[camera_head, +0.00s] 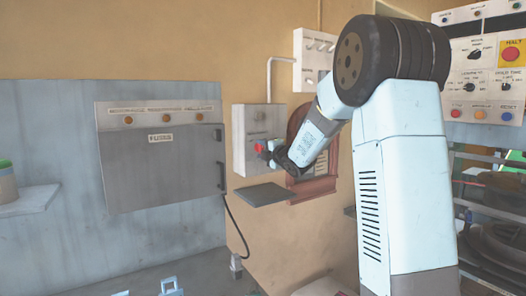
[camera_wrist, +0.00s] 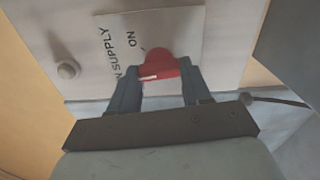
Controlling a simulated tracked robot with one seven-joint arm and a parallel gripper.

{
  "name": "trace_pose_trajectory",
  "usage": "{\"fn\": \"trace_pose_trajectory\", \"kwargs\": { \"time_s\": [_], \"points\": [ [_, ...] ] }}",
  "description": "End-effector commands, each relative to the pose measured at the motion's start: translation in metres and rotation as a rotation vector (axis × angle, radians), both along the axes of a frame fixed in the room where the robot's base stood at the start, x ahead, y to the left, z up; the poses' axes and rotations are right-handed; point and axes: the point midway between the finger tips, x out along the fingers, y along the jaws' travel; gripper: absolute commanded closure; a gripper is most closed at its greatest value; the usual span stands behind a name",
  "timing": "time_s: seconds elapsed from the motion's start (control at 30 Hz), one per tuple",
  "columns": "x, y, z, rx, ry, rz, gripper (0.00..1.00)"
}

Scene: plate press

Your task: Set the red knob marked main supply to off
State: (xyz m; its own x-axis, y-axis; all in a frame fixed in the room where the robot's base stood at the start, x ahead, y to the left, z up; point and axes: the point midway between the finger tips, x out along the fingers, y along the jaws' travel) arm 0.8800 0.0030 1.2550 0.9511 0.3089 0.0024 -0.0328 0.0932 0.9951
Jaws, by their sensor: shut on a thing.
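The red knob (camera_wrist: 160,66) sits on a pale label plate (camera_wrist: 187,30) in the wrist view. The plate reads "SUPPLY" and "ON", turned sideways in this view; part of the lettering is hidden. A white mark shows on the knob's near edge. My gripper (camera_wrist: 158,85) has one finger on each side of the knob and is shut on it. In the head view the red knob (camera_head: 260,147) shows on the front of a grey wall box (camera_head: 250,122), with my gripper (camera_head: 272,152) at it. No "OFF" marking is visible in the wrist view.
A small shelf (camera_head: 264,194) juts out below the box. A fuse cabinet (camera_head: 160,160) with a handle stands to the left. A control panel (camera_head: 483,65) with a red HALT button is at the right. A round bolt head (camera_wrist: 68,70) is beside the plate.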

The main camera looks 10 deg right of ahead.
Motion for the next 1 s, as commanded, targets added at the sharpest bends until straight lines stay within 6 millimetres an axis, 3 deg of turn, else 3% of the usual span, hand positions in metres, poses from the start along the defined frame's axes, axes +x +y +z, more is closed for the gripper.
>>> {"fn": "trace_pose_trajectory", "kwargs": {
  "time_s": [0.5, 1.0],
  "points": [
    [-0.0006, 0.0023, -0.0096, -0.439, -0.13, 0.007, 0.82],
    [-0.0001, 0.0001, -0.0109, -0.653, -0.199, 0.005, 0.83]
  ]
}}
